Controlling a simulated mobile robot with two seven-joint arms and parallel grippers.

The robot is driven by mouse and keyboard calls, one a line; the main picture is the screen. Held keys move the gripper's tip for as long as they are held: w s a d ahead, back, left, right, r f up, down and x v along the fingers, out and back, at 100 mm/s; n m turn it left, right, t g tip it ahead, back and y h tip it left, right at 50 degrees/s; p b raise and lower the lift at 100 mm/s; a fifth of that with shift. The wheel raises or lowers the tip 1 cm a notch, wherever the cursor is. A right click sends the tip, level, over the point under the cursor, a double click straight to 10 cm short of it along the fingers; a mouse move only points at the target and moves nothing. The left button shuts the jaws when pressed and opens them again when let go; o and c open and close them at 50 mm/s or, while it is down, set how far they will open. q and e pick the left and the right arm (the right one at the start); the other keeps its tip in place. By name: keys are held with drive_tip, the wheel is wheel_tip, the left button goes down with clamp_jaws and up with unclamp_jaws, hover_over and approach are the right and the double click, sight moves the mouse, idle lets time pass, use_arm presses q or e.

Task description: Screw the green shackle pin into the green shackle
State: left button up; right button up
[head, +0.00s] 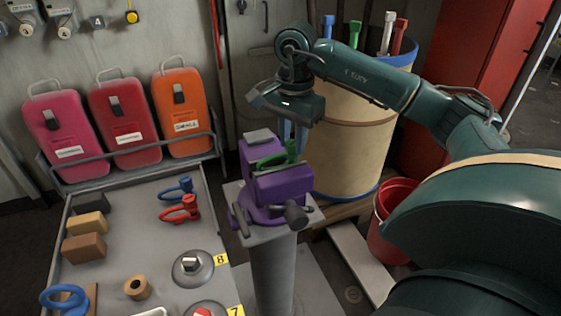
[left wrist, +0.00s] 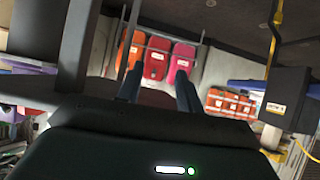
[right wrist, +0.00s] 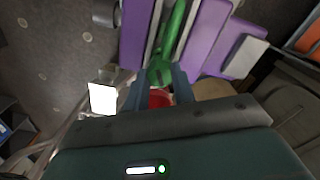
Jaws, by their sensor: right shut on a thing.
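The green shackle (head: 272,162) is clamped between the jaws of a purple vise (head: 283,187) on a grey pedestal. It also shows as a long green shape (right wrist: 174,32) in the right wrist view. My right gripper (head: 291,136) is beside the vise, its fingers shut on the green shackle pin (right wrist: 160,72), whose rounded end shows between the fingertips. The pin is in line with the shackle and close against it; how deep it sits is hidden. My left gripper (left wrist: 159,92) is open and empty, away from the vise, and out of the head view.
A grey table (head: 140,255) to the left holds blue (head: 175,188) and red (head: 180,209) shackles, brown blocks and a tape roll (head: 138,287). A large tan drum (head: 345,140) with tools stands behind my right arm. A red bucket (head: 392,215) is right of the vise.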

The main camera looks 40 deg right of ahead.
clamp_jaws()
drive_tip(key=m, duration=0.4)
drive_tip(key=shift+p, duration=0.35)
drive_tip(key=m, duration=0.4)
drive_tip(key=shift+p, duration=0.3)
drive_tip(key=shift+m, duration=0.9)
drive_tip(key=m+p, duration=0.1)
drive_tip(key=m, duration=0.8)
drive_tip(key=shift+f+m+p, duration=0.15)
drive_tip(key=shift+m+p, duration=0.15)
drive_tip(key=shift+p, duration=0.05)
drive_tip(key=o, duration=0.7)
unclamp_jaws()
drive_tip(key=shift+c, duration=0.2)
